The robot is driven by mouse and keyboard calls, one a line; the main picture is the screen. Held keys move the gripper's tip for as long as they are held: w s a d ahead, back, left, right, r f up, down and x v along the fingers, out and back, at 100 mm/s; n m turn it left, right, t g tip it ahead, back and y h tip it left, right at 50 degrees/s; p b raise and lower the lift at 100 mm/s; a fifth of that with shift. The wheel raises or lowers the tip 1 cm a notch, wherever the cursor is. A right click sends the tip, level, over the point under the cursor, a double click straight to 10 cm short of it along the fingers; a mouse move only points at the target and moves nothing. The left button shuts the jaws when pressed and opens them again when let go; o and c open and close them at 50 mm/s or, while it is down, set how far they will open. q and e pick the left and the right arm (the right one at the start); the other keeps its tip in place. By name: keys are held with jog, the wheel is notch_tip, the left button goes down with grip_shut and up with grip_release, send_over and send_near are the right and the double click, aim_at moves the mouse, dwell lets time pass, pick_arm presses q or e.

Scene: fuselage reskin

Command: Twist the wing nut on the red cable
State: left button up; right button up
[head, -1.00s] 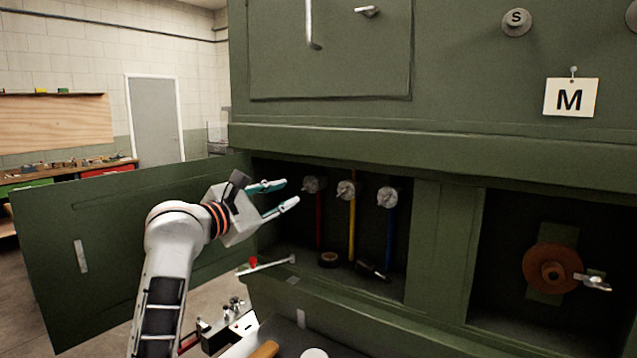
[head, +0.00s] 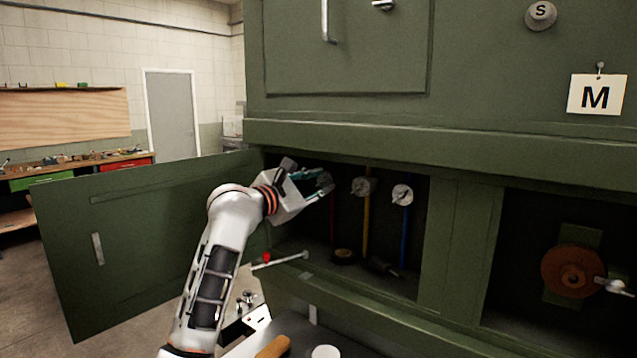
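The red cable (head: 332,222) hangs at the left inside the open compartment, dark in the shade. Its wing nut (head: 326,181) is at the cable's top, partly hidden by my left gripper. My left gripper (head: 322,186) reaches in from the left with its teal fingertips at this wing nut. The fingers look apart, one above and one below; I cannot tell whether they touch the nut. The yellow cable (head: 366,225) and the blue cable (head: 404,235) hang to the right, each with a round metal fitting at its top. My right gripper is not in view.
The open green door (head: 150,240) stands to the left of the compartment. A roll of tape (head: 344,256) and a dark tool (head: 384,267) lie on the compartment floor. A red-knobbed lever (head: 280,260) sits at the lower left edge. A brown wheel (head: 570,272) is in the right compartment.

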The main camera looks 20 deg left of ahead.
pick_arm(q)
grip_shut()
